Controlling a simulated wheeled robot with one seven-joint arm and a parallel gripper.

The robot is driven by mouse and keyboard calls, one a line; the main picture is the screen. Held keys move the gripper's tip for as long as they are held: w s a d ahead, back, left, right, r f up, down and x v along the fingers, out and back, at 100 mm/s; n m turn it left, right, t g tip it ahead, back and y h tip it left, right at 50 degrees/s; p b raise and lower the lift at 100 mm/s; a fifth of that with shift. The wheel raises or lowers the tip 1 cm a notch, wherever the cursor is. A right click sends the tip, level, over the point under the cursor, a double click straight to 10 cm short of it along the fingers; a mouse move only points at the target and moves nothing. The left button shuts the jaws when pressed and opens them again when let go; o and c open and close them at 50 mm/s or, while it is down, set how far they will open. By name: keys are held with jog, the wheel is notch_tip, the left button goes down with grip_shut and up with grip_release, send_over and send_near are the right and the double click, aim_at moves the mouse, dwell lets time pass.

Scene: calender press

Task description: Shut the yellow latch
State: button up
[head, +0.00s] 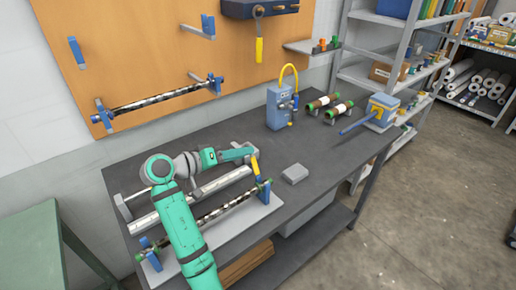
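A yellow latch (256,168) stands tilted upward at the right end of the roller fixture (215,235) on the bench. It is beside the blue holder (264,188) there. A dark, speckled roller (226,208) with green ends lies across the fixture between two blue holders. My gripper (248,153), teal, is just above and left of the latch, with its fingers pointing right. Its tip looks close to the latch's upper end; I cannot tell whether they touch. The finger gap is too small to make out.
A grey block (295,173) lies right of the fixture. A blue box with a yellow hose (278,106) and two brown rollers (330,107) stand farther back. A blue device (382,108) sits at the bench's right end. A similar roller (160,97) hangs on the wooden board.

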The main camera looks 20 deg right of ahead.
jog(key=x, duration=0.7)
jog(key=shift+d+f, duration=0.15)
jog(key=shift+d, duration=0.2)
jog(key=shift+w, duration=0.1)
grip_shut()
